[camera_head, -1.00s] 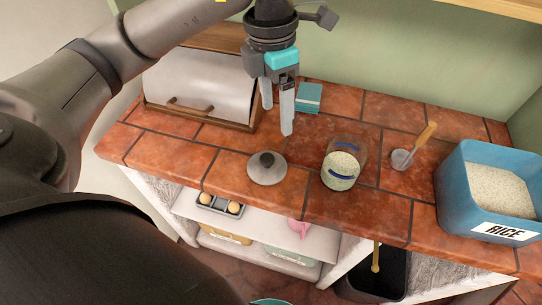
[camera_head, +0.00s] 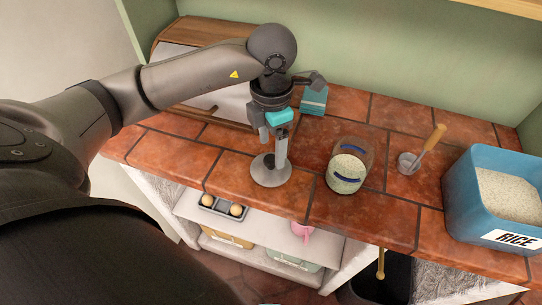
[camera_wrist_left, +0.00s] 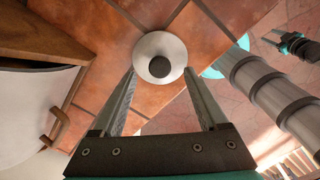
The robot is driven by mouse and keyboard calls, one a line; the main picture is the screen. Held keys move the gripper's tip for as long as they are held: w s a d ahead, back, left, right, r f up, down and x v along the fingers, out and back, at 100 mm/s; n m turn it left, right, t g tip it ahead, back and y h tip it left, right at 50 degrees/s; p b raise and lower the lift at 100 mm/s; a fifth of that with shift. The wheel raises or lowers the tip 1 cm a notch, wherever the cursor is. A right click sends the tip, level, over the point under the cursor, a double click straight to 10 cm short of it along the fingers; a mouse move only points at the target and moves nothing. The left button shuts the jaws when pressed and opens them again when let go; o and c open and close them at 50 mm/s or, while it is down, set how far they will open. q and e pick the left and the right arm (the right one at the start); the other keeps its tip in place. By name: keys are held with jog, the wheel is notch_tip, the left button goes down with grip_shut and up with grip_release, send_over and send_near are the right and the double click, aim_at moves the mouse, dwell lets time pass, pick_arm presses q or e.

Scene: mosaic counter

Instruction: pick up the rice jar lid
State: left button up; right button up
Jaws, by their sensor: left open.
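The rice jar lid is a grey disc with a dark round knob; it lies on the tiled counter (camera_head: 232,176) and shows in the head view (camera_head: 262,179) and the left wrist view (camera_wrist_left: 160,45). My left gripper (camera_head: 275,160) is open above the lid, fingers pointing down, partly hiding it in the head view. In the left wrist view my left gripper (camera_wrist_left: 158,78) has its fingers apart, with the knob roughly centred between and beyond the tips. The glass jar (camera_head: 347,170), with rice inside, stands open to the right of the lid. What looks like my right gripper (camera_wrist_left: 293,46) is small at the upper right.
A blue rice bin (camera_head: 463,205) stands at the right. A scoop (camera_head: 408,163) with a wooden handle stands between jar and bin. A teal box (camera_head: 314,101) and a bread box (camera_head: 205,35) are behind. The counter's front edge is close to the lid.

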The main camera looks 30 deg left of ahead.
aim_at(271, 159)
pick_arm(q)
notch_tip(271, 159, down, 4)
jog(key=shift+r, duration=0.25)
grip_shut()
dwell(0.5)
